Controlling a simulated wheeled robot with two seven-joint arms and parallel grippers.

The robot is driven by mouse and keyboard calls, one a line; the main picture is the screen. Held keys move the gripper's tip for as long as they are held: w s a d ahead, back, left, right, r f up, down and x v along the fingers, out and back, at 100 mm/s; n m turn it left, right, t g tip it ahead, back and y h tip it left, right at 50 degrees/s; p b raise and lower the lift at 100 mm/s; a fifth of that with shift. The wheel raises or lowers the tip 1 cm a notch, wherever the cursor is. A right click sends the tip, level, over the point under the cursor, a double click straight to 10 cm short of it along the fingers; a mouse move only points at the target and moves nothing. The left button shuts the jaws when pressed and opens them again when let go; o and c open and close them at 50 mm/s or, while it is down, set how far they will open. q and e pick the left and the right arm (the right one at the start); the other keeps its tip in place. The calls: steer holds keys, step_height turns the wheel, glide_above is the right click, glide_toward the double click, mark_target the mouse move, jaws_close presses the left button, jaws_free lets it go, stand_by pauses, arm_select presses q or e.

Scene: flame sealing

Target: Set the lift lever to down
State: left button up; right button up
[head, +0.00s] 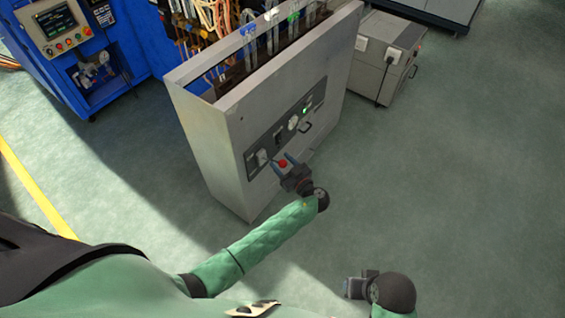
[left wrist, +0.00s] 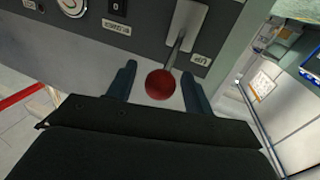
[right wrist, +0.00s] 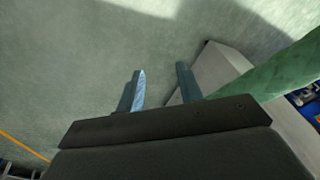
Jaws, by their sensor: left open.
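The lift lever has a red ball knob (head: 282,163) and stands out from the control panel on the front of a grey cabinet (head: 215,145). The left gripper (head: 282,162) is open. My right gripper (right wrist: 161,88) is open and empty above the floor, away from the cabinet.
The panel (head: 287,128) also carries a round dial, a switch and a handle. Glassware stands on the cabinet top. A blue machine (head: 85,60) is at the back left and a grey box unit (head: 378,70) at the back right. The floor (head: 440,170) to the right is clear.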

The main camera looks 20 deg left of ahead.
arm_select(q)
steer(key=shift+c, duration=0.2)
jaws_close()
steer(key=shift+f, duration=0.1)
